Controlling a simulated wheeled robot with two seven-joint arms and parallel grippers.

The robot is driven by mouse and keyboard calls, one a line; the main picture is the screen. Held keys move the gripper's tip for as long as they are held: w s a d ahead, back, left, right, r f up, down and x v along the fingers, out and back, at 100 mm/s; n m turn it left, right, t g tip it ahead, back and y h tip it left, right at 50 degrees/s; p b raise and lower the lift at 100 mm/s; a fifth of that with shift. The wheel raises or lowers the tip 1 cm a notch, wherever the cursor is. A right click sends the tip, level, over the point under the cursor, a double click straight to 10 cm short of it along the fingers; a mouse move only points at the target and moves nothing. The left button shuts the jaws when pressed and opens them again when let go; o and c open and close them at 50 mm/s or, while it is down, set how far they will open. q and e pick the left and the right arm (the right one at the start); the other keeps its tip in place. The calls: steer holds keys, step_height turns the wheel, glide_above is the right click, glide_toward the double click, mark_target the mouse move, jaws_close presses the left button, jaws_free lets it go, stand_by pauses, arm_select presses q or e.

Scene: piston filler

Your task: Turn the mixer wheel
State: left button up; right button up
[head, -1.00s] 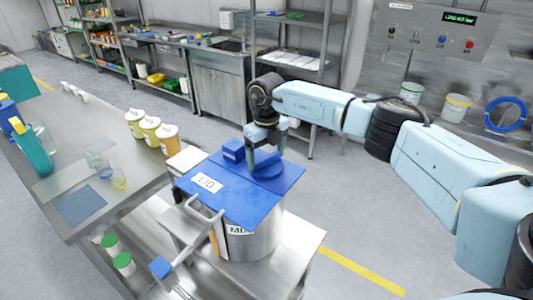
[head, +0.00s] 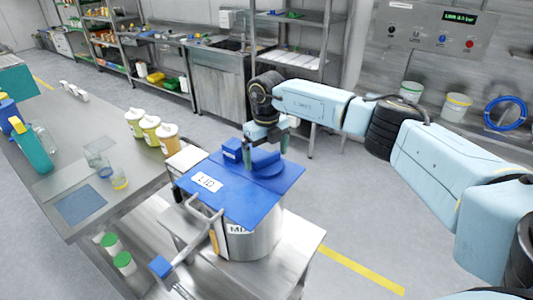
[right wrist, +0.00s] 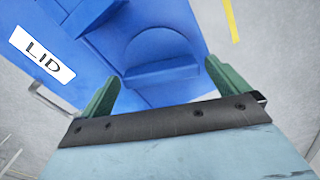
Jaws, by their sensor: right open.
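The mixer wheel (head: 269,170) is a blue disc with a raised bar across it, on the blue lid (head: 237,207) of the steel mixer drum (head: 262,243). In the right wrist view the wheel (right wrist: 160,48) and its bar show ahead of the fingers. My right gripper (head: 266,152) is open and empty, over the wheel. Its green fingers show on either side of the bar in the right wrist view (right wrist: 166,88); whether they touch it I cannot tell. My left gripper is not in view.
A blue block (head: 232,149) stands on the lid beside the wheel. A bent metal handle (head: 204,209) and a blue-ended lever (head: 160,267) are at the front left. The bench (head: 125,190) with yellow-green tubs (head: 150,129) is left. Floor to the right is clear.

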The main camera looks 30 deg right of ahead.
mark_target(267, 156)
step_height(267, 156, up, 13)
steer(key=b, duration=0.1)
steer(key=shift+r+b, duration=0.15)
steer(key=shift+b, duration=0.15)
stand_by(1.1)
